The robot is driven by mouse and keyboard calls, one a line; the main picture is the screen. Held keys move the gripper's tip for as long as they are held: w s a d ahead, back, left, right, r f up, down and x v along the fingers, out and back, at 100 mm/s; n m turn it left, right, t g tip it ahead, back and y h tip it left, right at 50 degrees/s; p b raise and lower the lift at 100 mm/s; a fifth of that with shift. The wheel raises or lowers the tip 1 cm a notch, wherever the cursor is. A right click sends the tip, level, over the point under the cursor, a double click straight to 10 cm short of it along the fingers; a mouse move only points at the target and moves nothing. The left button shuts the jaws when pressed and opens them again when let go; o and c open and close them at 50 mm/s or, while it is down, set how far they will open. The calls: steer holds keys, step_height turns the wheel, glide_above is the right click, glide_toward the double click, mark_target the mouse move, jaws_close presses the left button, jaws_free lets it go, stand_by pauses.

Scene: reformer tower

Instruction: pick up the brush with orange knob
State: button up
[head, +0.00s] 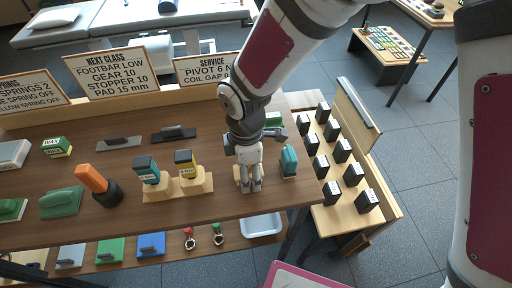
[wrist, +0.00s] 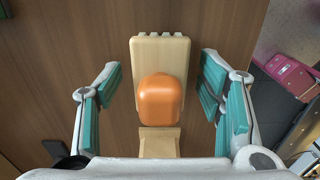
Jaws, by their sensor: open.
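The brush with the orange knob (wrist: 160,100) lies on the wooden table in the wrist view. It has a pale beige body with a notched far edge and a rounded orange knob on top. My gripper (wrist: 160,86) is open, with teal-padded fingers to the left and right of the brush and visible gaps on both sides. In the head view my gripper (head: 251,182) points down over the table near its front edge. It hides most of the brush there; only a bit of beige shows beside the fingers.
A teal-topped block (head: 288,161) stands close right of my gripper. Blocks with yellow (head: 187,164) and teal (head: 147,169) tops stand left. An orange-handled tool with a black base (head: 98,185) is farther left. Signs (head: 111,73) line the back. A rack of black blocks (head: 341,151) is right.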

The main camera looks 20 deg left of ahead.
steer(key=c, duration=1.3)
steer(key=shift+r, duration=0.1)
steer(key=shift+r, duration=0.4)
steer(key=r, duration=0.2)
steer(key=shift+s+d+r, duration=0.15)
steer(key=shift+s+r, duration=0.1)
steer(key=shift+r, duration=0.15)
steer(key=s+d, duration=0.2)
steer(key=s, duration=0.2)
steer(key=s+d+r, duration=0.1)
steer(key=s, duration=0.4)
steer(key=s+d, duration=0.2)
steer(key=s, duration=0.3)
steer(key=shift+s+d+r, duration=0.15)
steer(key=shift+s+d, duration=0.05)
steer(key=shift+d, duration=0.15)
